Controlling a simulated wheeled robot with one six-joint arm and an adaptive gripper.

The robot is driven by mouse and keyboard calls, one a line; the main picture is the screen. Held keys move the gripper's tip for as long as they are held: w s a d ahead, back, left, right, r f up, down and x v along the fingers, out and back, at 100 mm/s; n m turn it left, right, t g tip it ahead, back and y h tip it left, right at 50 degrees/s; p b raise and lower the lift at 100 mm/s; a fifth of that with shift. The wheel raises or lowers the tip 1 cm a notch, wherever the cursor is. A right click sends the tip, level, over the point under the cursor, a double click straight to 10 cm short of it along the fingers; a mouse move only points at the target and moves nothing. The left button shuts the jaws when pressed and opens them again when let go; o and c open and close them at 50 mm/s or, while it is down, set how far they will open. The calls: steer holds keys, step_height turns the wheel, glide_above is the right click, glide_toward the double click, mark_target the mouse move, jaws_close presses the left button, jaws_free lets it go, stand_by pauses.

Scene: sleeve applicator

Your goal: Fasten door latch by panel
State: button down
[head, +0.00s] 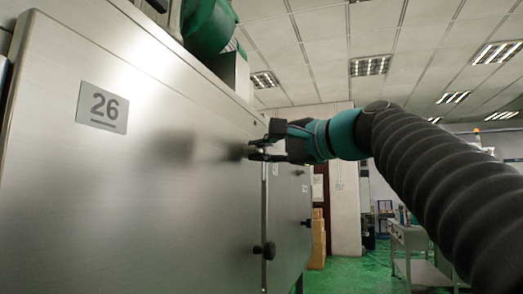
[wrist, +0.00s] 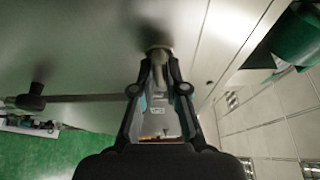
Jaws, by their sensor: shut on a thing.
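A brushed-steel door panel (head: 160,170) with a "26" plate (head: 104,106) fills the left of the head view. A dark latch knob (head: 250,152) sits near its upper right edge. My gripper (head: 262,150) reaches it from the right, fingers towards the door. In the wrist view, my gripper (wrist: 158,62) is shut on the latch knob (wrist: 158,49), whose rounded end shows between the fingertips. The fingers hide part of the knob, so I cannot tell how it is turned. A second dark knob (head: 266,250) sits lower on the same edge and shows in the wrist view (wrist: 36,96).
Another steel panel (head: 290,205) with small dark knobs continues beyond the seam. A green rounded housing (head: 206,28) stands on top of the cabinet. Cardboard boxes (head: 318,240) and a grey workbench (head: 412,250) stand farther back. Green floor (head: 345,275) between them is open.

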stand_by(0.3)
steer(key=c, duration=1.2)
jaws_free()
steer(key=v, duration=1.2)
